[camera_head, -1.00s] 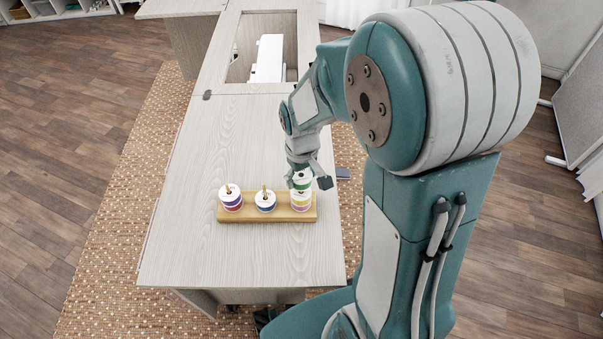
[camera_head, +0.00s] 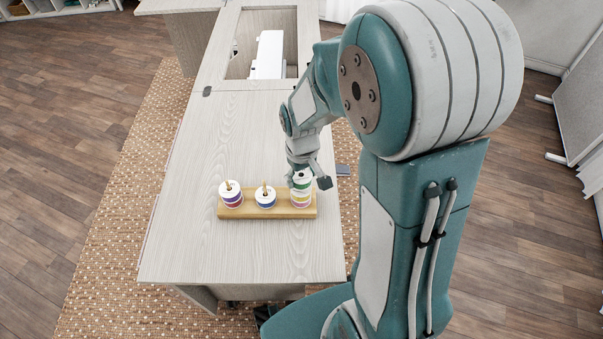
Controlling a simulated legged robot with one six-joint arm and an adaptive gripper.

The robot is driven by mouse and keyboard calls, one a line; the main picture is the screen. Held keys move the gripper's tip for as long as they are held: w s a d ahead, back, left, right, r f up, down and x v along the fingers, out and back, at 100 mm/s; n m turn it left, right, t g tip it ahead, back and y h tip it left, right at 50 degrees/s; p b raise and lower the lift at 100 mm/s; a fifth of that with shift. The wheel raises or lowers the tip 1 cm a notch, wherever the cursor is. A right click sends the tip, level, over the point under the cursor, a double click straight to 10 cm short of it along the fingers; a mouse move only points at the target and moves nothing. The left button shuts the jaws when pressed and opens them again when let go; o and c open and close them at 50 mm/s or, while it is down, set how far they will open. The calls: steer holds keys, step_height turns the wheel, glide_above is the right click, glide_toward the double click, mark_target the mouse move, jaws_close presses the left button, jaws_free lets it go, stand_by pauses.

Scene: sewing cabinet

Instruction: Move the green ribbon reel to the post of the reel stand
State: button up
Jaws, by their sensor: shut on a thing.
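The green ribbon reel (camera_head: 301,181), white with a green band, is at the right end of the reel stand (camera_head: 250,213). It sits on top of or just above the other reels (camera_head: 301,198) stacked there, with no clear gap showing. My gripper (camera_head: 309,181) is shut on the green reel, its fingers at the reel's sides. The right post is hidden by the reels and the gripper. The wooden stand lies on the cabinet top (camera_head: 225,130); its left post (camera_head: 228,185) and middle post (camera_head: 265,190) stick up through other reels.
White reels with coloured bands stand on the left post (camera_head: 232,199) and the middle post (camera_head: 265,200). A white sewing machine (camera_head: 268,55) sits in the cabinet opening at the back. A small dark object (camera_head: 343,170) is at the right edge. The cabinet top left of the stand is clear.

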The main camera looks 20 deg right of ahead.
steer(key=shift+f, duration=0.8)
steer(key=o, duration=0.9)
steer(key=shift+c, duration=0.2)
step_height(320, 180, up, 12)
steer(key=shift+a, duration=0.1)
stand_by(0.3)
